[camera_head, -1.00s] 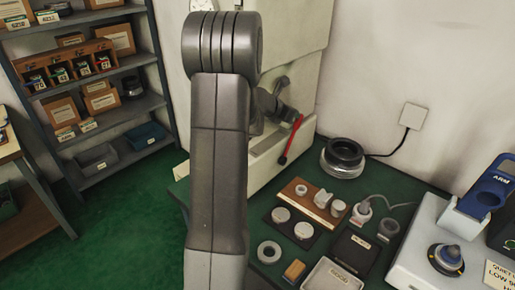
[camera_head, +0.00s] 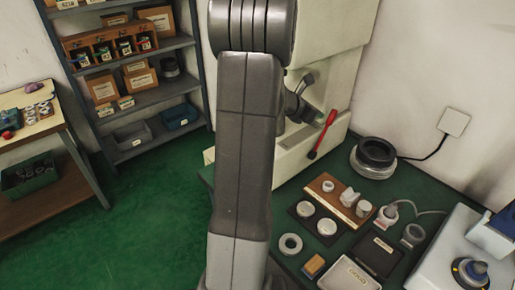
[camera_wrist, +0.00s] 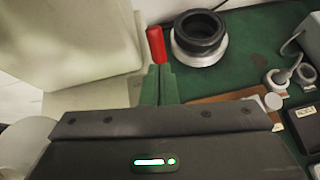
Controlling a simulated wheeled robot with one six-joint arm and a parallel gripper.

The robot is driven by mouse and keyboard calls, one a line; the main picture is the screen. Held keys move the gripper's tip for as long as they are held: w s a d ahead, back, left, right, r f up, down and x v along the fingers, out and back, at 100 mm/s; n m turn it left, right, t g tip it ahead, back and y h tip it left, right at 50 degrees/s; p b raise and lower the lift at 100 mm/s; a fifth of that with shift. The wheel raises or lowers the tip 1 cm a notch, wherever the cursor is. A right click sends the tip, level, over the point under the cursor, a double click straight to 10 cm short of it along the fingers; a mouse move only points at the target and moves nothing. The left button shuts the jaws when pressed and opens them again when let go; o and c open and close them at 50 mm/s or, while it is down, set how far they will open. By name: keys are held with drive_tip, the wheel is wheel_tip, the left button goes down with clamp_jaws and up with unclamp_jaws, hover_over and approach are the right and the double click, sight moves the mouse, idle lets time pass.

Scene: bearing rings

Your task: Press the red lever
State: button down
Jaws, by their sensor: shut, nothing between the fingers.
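The red lever (camera_head: 322,133) slants down from the pale machine, with a dark knob at its lower end. In the wrist view the red part (camera_wrist: 156,43) stands upright just beyond the fingertips. My gripper (camera_wrist: 161,68) is shut and empty, its green fingers together. The fingertips line up just below the red part; I cannot tell whether they touch it.
The pale machine (camera_head: 335,45) stands at the back of the green bench. A dark ring stack (camera_head: 374,158) sits right of the lever. A wooden block with small parts (camera_head: 328,190) and a pale tray (camera_head: 350,275) lie nearer. A grey device (camera_head: 440,250) is at right.

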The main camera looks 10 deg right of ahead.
drive_tip(key=s+a+f+h+b, duration=0.1)
drive_tip(key=s+a+f+b, duration=0.1)
drive_tip(key=a, duration=0.2)
drive_tip(key=s+a+f+t+h+b, duration=0.1)
drive_tip(key=s+a+f+b, duration=0.1)
drive_tip(key=a, duration=0.3)
drive_tip(key=s+a+f+h+b, duration=0.1)
drive_tip(key=s+a+f+b, duration=0.2)
drive_tip(key=a, duration=0.1)
drive_tip(key=shift+a+t, duration=0.25)
drive_tip(key=shift+t, duration=0.05)
drive_tip(key=v, duration=0.9)
drive_tip(key=shift+r, duration=0.2)
idle(1.9)
